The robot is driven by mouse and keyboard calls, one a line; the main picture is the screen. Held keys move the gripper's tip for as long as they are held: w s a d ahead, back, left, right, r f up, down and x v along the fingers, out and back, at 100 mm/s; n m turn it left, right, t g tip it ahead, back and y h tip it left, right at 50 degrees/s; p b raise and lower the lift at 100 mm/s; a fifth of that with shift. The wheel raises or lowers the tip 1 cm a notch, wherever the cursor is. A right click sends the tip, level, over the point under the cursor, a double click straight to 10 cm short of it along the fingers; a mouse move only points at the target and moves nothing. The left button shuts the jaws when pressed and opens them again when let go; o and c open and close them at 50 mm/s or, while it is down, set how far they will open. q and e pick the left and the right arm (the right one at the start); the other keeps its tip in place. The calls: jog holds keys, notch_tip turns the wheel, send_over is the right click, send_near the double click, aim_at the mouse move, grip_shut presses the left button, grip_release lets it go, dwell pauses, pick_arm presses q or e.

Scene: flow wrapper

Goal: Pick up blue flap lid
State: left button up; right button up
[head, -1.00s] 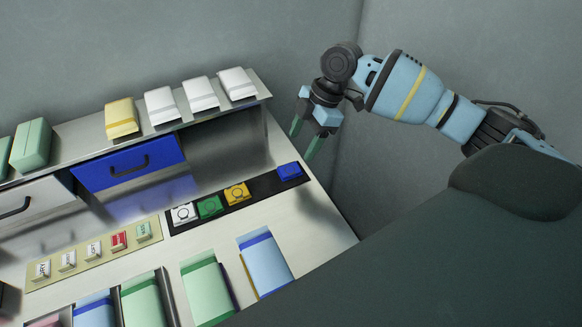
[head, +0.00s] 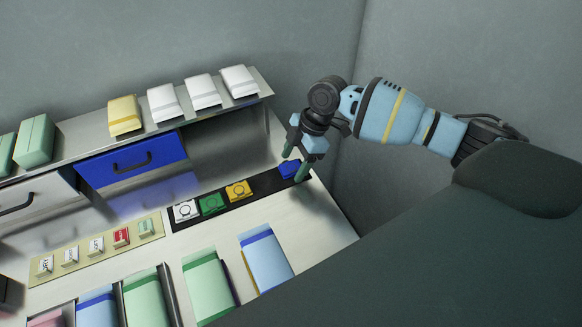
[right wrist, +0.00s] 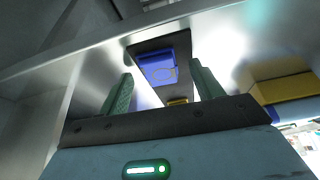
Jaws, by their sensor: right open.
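The blue flap lid (head: 289,169) is a small blue block at the right end of a black strip on the steel worktop. My right gripper (head: 295,167) is open, its two green fingers pointing down over and around the blue lid in the head view, partly covering it. In the right wrist view the blue lid (right wrist: 158,67) shows ahead, between the two spread green fingers (right wrist: 160,92); nothing is held. Whether the fingers touch it cannot be told. My left gripper is not in view.
White, green and yellow lids (head: 238,190) sit along the black strip (head: 222,205). A shelf (head: 190,117) with white and yellow packs stands behind. A blue drawer (head: 132,161) is below it. Several small labelled blocks and bins lie in front. A grey wall is close on the right.

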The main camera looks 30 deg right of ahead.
aim_at(294, 173)
jog(key=c, duration=1)
jog(key=shift+c, duration=0.2)
notch_tip(294, 173, up, 10)
jog(key=s+a+r+m+t+h, duration=0.3)
jog(key=s+m, duration=0.3)
jog(key=m, duration=1)
jog(key=shift+a+r+m+t+h, duration=0.15)
jog(key=shift+a+m+t+h, duration=0.25)
jog(key=shift+a+t+h, duration=0.3)
jog(key=shift+a, duration=0.15)
